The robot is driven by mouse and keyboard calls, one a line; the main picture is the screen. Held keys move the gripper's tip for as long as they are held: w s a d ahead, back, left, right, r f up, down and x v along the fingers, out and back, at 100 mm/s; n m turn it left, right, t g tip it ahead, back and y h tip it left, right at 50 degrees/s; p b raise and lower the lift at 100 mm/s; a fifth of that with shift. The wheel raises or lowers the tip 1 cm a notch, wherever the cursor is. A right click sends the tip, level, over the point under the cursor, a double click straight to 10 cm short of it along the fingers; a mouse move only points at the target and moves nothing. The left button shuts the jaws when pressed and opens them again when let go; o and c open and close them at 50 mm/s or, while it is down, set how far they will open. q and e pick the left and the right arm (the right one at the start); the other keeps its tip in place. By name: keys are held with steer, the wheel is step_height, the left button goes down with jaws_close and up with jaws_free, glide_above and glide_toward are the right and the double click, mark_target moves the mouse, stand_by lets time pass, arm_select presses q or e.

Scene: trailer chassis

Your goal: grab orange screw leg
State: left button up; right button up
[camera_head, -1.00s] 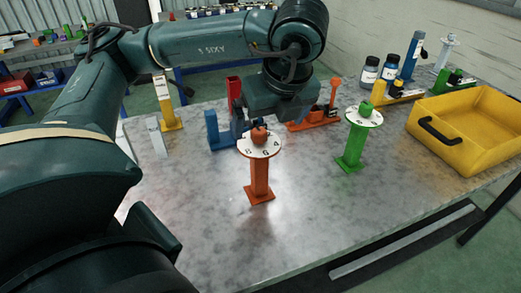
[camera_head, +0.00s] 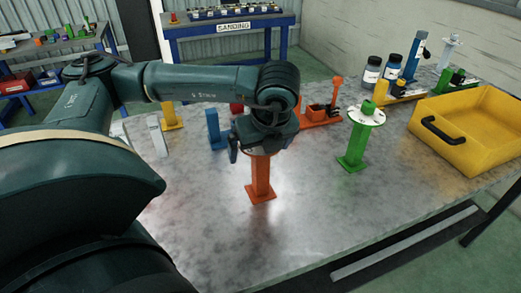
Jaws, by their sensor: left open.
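The orange screw leg (camera_head: 260,180) stands upright on the grey table, in the middle of the camera_head view. Its round white top and orange knob are mostly hidden behind my left gripper (camera_head: 252,147). The left gripper is open, and its jaws point down at the top of the orange leg. I cannot tell whether the jaws touch it or how they sit around the knob. My right gripper is not in view.
A green screw leg (camera_head: 354,145) with a white disc stands to the right. A yellow bin (camera_head: 470,135) is at the right edge. Blue (camera_head: 213,130), yellow and white posts stand behind on the left. The table front (camera_head: 330,225) is clear.

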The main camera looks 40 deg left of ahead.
arm_select(q)
steer(key=shift+c, duration=0.6)
steer(key=c, duration=1.4)
